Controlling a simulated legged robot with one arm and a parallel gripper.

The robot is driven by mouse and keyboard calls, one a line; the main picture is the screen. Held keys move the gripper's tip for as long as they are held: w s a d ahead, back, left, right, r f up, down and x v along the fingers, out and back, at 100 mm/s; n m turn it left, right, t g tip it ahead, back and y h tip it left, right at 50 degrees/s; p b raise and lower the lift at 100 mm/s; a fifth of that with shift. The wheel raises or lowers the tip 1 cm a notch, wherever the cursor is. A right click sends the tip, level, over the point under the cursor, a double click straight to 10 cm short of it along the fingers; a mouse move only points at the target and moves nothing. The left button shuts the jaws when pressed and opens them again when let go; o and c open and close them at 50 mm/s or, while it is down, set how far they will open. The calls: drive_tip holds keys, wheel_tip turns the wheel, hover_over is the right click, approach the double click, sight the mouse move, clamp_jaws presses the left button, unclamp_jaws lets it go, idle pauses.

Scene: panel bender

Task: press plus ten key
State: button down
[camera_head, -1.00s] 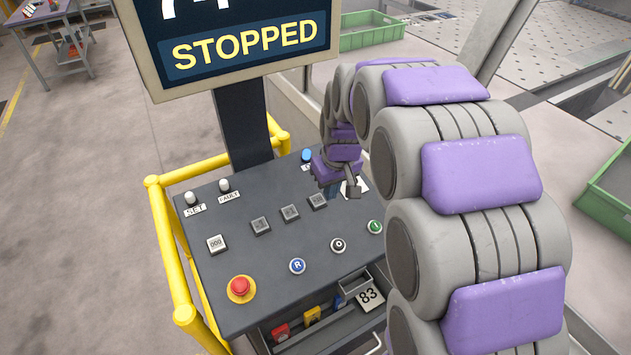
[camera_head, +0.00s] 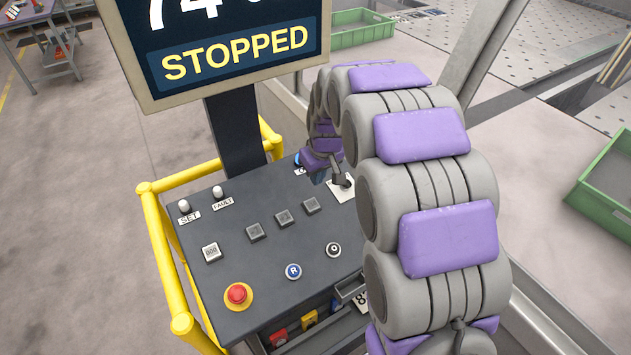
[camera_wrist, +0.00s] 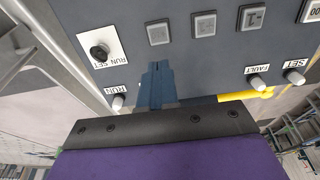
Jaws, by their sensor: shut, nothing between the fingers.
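The control panel (camera_head: 262,275) has a row of three grey square keys: a left key (camera_head: 254,232), a middle key (camera_head: 282,218) and a right key (camera_head: 311,205). Their legends are too small to read surely, so I cannot tell which is plus ten. In the wrist view, the right key (camera_wrist: 158,32) lies just above my fingertips, with the middle key (camera_wrist: 203,23) beside it. My gripper (camera_head: 318,177) is shut and empty, over the panel's far edge behind the right key. Its closed blue fingers (camera_wrist: 157,70) show in the wrist view, apart from the key.
A black RUN/SET selector (camera_wrist: 100,52) stands close beside the right key. The panel also bears a 000 key (camera_head: 211,252), a red emergency stop (camera_head: 238,294), a blue R button (camera_head: 293,271) and SET and FAULT lamps. The screen (camera_head: 235,55) reads STOPPED. Yellow rails (camera_head: 160,245) guard the panel.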

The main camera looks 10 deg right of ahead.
sight(311, 207)
drive_tip(key=x, duration=1.2)
drive_tip(key=shift+f, duration=0.15)
drive_tip(key=shift+x, duration=0.8)
drive_tip(key=shift+s, duration=0.3)
drive_tip(key=shift+f, duration=0.15)
drive_tip(key=shift+s, duration=0.1)
drive_tip(key=shift+r, duration=0.35)
drive_tip(key=a+v, duration=0.1)
drive_tip(key=v, duration=1.3)
drive_tip(key=shift+w+d, duration=0.35)
drive_tip(key=shift+d, duration=0.1)
